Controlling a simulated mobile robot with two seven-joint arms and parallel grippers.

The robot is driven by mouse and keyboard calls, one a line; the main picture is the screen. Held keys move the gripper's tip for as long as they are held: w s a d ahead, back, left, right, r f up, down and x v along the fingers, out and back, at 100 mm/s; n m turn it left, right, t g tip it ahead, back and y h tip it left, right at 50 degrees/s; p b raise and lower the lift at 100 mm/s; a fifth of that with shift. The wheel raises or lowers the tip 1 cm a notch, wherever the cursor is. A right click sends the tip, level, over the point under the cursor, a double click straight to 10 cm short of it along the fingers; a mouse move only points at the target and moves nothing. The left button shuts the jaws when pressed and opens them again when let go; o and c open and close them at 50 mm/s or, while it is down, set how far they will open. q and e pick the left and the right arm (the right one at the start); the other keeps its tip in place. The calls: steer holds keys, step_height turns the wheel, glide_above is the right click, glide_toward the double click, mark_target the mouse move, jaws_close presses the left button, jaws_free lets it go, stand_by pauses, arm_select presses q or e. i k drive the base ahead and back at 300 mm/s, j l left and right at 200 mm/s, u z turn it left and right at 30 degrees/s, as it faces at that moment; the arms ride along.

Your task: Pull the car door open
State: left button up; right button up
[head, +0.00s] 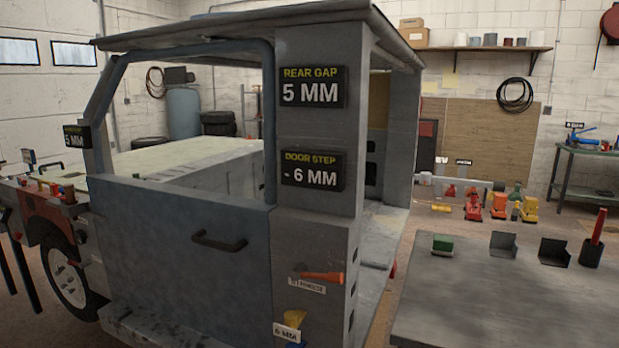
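The car door (180,262) is a blue-grey panel with an open window frame above it, set in the side of a grey vehicle cab. It appears closed or nearly so, lying close along the rear pillar (318,225). A dark bar handle (219,242) sits on its upper right part. Signs on the pillar read "REAR GAP 5 MM" (312,88) and "DOOR STEP - 6 MM" (312,171). Another 5 MM sign (77,137) is at the front edge of the window frame. Neither of my grippers is in view.
An orange-handled tool (321,278) and a yellow item (295,318) are on the lower pillar. A grey table (500,300) at right holds a green block (442,244), dark brackets and a cup with a red tool. A wheel (66,277) stands at left.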

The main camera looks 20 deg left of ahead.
mark_target(197, 260)
steer(key=u, duration=1.5)
